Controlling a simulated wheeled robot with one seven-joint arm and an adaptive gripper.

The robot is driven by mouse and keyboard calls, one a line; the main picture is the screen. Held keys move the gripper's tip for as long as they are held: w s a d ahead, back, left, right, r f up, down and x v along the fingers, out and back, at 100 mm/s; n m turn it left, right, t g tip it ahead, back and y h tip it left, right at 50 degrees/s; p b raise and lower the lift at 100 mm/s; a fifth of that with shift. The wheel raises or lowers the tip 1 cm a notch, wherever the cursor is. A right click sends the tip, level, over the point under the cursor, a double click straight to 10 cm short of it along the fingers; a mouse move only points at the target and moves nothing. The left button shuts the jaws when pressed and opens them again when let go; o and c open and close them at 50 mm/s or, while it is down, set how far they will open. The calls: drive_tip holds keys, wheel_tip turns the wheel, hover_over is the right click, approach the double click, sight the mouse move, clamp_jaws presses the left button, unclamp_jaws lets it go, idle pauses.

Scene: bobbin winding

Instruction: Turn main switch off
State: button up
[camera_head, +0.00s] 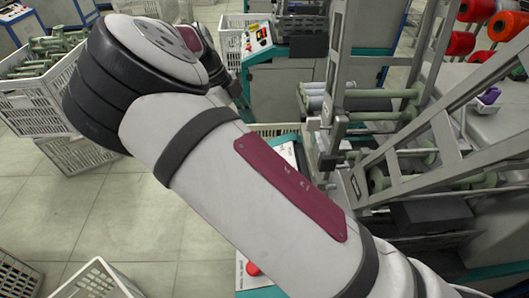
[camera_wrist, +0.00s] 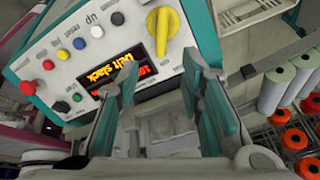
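The main switch looks to be the large yellow rotary knob (camera_wrist: 162,30) on the white control panel (camera_wrist: 62,50) in the wrist view. Its handle stands nearly upright in that picture, leaning slightly. My gripper (camera_wrist: 160,82) is open, with its two teal-padded fingers apart and nothing between them. The fingertips lie below the knob in the picture, near the panel face, and do not appear to touch the knob. A lit display (camera_wrist: 124,70) with upside-down orange text sits beside it. In the head view, my arm hides the gripper.
Small coloured buttons, including a red one (camera_wrist: 27,88), cover the panel. White cones (camera_wrist: 275,88) and orange-red bobbins (camera_wrist: 294,139) stand right of the gripper. In the head view, a crate of green bobbins (camera_head: 30,103) is at left, and a metal frame (camera_head: 442,130) is at right.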

drive_tip(key=shift+m, duration=0.3)
drive_tip(key=x, duration=0.5)
drive_tip(key=b+x, duration=0.1)
drive_tip(key=x, duration=0.3)
drive_tip(key=w+a+b+x, duration=0.1)
drive_tip(key=x, duration=0.4)
drive_tip(key=shift+f, duration=0.6)
clamp_jaws()
